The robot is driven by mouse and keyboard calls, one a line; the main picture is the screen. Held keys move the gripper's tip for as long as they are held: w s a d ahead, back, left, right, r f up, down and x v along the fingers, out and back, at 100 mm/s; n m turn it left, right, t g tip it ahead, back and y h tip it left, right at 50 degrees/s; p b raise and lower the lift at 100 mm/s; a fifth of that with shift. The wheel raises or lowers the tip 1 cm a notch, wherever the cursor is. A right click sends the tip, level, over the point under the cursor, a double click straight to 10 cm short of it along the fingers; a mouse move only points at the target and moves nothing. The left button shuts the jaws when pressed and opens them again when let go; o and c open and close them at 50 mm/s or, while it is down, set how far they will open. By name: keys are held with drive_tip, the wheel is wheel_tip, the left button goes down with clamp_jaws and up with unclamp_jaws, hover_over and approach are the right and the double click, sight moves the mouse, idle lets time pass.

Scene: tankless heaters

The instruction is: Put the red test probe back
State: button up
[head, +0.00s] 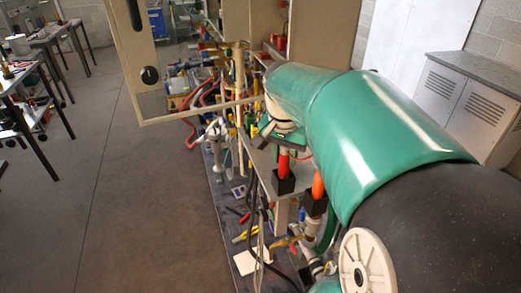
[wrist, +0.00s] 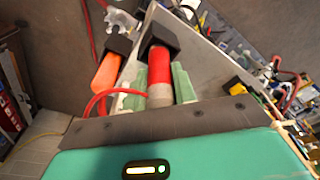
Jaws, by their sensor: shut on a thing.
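The red test probe (wrist: 160,72) is between the two pale green fingers of my gripper (wrist: 161,85) in the wrist view. Its far end meets a black block (wrist: 160,36); how deep it sits there I cannot tell. In the head view the red probe (head: 283,164) stands upright above its black block (head: 284,183), with my gripper (head: 281,141) at its top, partly hidden by my arm. An orange probe (wrist: 107,72) is beside it at another black block (wrist: 118,45), and also shows in the head view (head: 318,186).
A panel with a dark handle (head: 150,76) stands at upper left of the head view. Tools and a pale sheet (head: 250,262) lie on the dark mat below. A red cable (wrist: 100,97) curves near the gripper. The floor (head: 130,200) at left is clear.

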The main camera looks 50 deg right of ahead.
drive_tip(key=shift+f, duration=0.7)
drive_tip(key=shift+s, duration=0.1)
drive_tip(key=o, duration=0.8)
drive_tip(key=shift+f, duration=0.15)
wheel_tip(320, 180, up, 12)
drive_tip(key=a, duration=0.2)
drive_tip(key=a+f+n+t, duration=0.1)
drive_tip(key=a+f+n, duration=0.2)
drive_tip(key=a, duration=0.6)
drive_tip(key=w+a+f+n+t+y, duration=0.1)
drive_tip(key=a+f+n+t, duration=0.1)
drive_tip(key=a+f+n, duration=0.2)
drive_tip(key=w+a+f+n+t, duration=0.1)
drive_tip(key=a+f+n, duration=0.3)
drive_tip(key=a+n, duration=0.4)
drive_tip(key=shift+w+a+t+y, duration=0.1)
drive_tip(key=shift+a+t+y, duration=0.15)
drive_tip(key=shift+a, duration=1.6)
drive_tip(key=shift+a+t+y, duration=0.15)
drive_tip(key=shift+a+t, duration=0.2)
drive_tip(key=shift+a, duration=1.5)
